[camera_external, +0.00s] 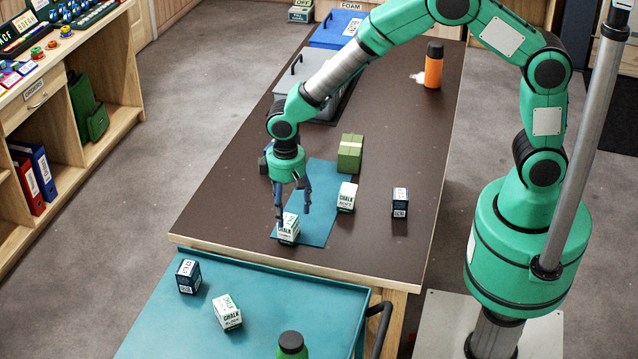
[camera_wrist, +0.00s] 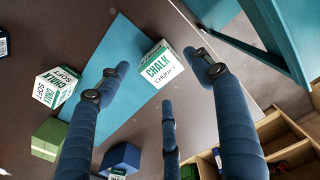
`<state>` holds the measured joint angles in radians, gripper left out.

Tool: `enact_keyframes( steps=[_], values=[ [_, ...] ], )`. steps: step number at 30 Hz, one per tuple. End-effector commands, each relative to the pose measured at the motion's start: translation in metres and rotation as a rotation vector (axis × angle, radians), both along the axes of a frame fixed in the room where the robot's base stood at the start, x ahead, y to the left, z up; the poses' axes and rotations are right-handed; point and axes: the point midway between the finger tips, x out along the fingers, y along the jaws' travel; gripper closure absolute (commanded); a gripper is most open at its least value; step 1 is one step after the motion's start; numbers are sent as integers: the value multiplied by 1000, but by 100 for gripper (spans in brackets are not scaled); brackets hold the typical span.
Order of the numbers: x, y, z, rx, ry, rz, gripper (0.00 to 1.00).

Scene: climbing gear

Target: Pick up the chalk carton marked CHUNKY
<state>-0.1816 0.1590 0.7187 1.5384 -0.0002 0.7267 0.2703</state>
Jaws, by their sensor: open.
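The chalk carton marked CHUNKY (camera_wrist: 160,68) is white and green and stands near the front edge of the dark table. In the external view the carton (camera_external: 288,230) is at the near end of a blue-teal mat (camera_external: 322,190). My gripper (camera_external: 293,212) points down over it, with fingers close around its upper part. In the wrist view my gripper's blue fingers (camera_wrist: 158,74) are spread, and the carton lies between and beyond the tips. No finger is clearly pressed on it; contact cannot be told.
A dark carton (camera_external: 400,202) is further right. A dark blue box (camera_wrist: 121,158) is near my fingers. A teal cart (camera_external: 265,285) stands in front, holding cartons.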

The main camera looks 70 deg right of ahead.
Motion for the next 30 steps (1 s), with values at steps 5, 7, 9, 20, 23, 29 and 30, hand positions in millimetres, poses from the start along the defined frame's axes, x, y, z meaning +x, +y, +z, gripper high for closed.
enact_keyframes(
  steps=[5,7,9,20,23,29,30],
  values=[
    [1,0,-1,0,-1,0,34],
    [0,0,-1,0,-1,0,34],
    [0,0,-1,0,-1,0,34],
    [0,1,-26,0,0,0,34],
    [0,2,-38,0,1,0,34],
    [1,2,-52,0,-1,0,34],
    [1,2,-53,0,-1,0,34]
  ],
)
